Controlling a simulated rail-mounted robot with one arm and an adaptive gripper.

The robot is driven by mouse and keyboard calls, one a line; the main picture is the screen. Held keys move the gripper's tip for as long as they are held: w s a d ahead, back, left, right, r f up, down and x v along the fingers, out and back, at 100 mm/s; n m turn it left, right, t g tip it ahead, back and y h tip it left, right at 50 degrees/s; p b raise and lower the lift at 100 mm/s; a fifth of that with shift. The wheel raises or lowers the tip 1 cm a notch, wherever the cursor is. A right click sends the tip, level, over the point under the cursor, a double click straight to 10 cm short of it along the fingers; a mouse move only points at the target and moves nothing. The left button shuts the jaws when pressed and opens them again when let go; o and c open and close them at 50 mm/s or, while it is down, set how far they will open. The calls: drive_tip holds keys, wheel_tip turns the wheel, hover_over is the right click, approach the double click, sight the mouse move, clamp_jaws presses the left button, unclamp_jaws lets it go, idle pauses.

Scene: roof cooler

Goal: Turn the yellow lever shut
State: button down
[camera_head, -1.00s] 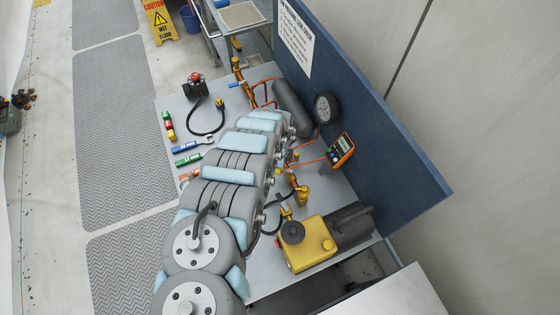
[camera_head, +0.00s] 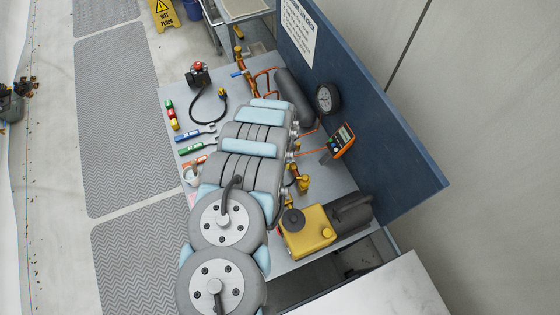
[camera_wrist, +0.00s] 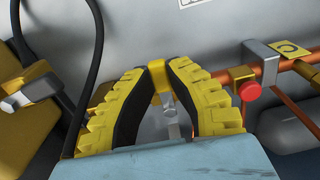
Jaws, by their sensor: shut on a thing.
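The yellow lever (camera_wrist: 157,88) stands between my fingertips in the wrist view, with a light metal stem below it. My gripper (camera_wrist: 159,76) has yellow fingers with black pads, and they are closed around the lever. The lever's lower end and what it is mounted on are partly hidden by the fingers and the pale blue part in front. In the head view my arm covers the gripper, and I cannot make out the held lever there.
A copper pipe (camera_wrist: 300,68) with a red-capped fitting (camera_wrist: 248,90) runs close on the right. A black hose (camera_wrist: 97,60) loops on the left. The bench (camera_head: 175,95) carries a yellow pump (camera_head: 308,234), a gauge (camera_head: 327,98) and hand tools. A blue panel (camera_head: 350,125) stands behind.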

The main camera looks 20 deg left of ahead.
idle(0.4)
drive_tip(key=c, duration=1)
unclamp_jaws()
drive_tip(key=shift+r, duration=0.1)
drive_tip(key=shift+w+r, duration=0.1)
drive_tip(key=shift+r, duration=5.8)
